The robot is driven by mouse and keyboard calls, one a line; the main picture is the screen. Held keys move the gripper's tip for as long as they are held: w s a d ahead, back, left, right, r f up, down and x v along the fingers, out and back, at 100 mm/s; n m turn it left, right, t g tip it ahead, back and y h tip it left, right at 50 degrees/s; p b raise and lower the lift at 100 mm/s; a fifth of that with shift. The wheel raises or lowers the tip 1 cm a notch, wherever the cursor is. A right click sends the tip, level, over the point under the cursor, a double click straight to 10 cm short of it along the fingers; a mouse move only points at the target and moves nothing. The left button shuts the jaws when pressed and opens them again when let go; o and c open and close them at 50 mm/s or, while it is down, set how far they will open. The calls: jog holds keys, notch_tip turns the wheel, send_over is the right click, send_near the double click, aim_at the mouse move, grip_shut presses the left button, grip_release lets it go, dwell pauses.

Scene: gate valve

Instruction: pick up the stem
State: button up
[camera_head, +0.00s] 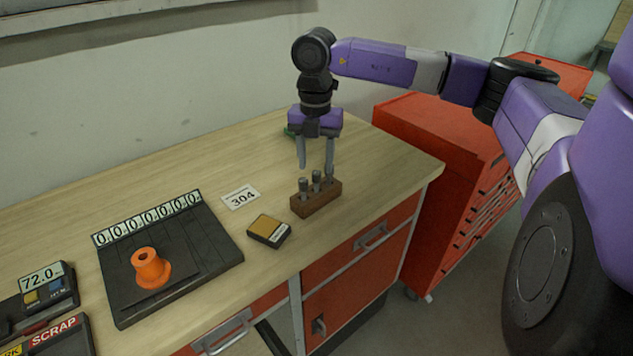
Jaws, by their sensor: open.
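Several grey metal pins, which look like stems, stand upright in a small brown wooden block at the right front of the workbench. One is the left pin (303,186) and another is the middle pin (316,178). A third, at the right end, is partly hidden by a gripper finger. The block (318,202) sits near the bench's front edge. My gripper (316,168) points straight down, open, with its two fingers apart just above and behind the block. I cannot tell whether a fingertip touches the right pin. Nothing shows between the fingers.
A black plate (195,280) with an orange flanged part (150,268) lies left. A yellow-and-black box (268,230) and a 304 card (241,197) lie left of the block. A small green thing (289,132) is behind my gripper. A red tool cabinet (420,125) stands right.

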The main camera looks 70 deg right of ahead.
aim_at(317, 172)
jog(key=f, duration=0.1)
jog(key=f+p, duration=0.1)
jog(key=f, duration=0.2)
jog(key=shift+s+a+f+p, duration=0.15)
jog(key=shift+s+a+p, duration=0.15)
jog(key=shift+a, duration=0.05)
jog(key=shift+f, duration=0.5)
grip_shut()
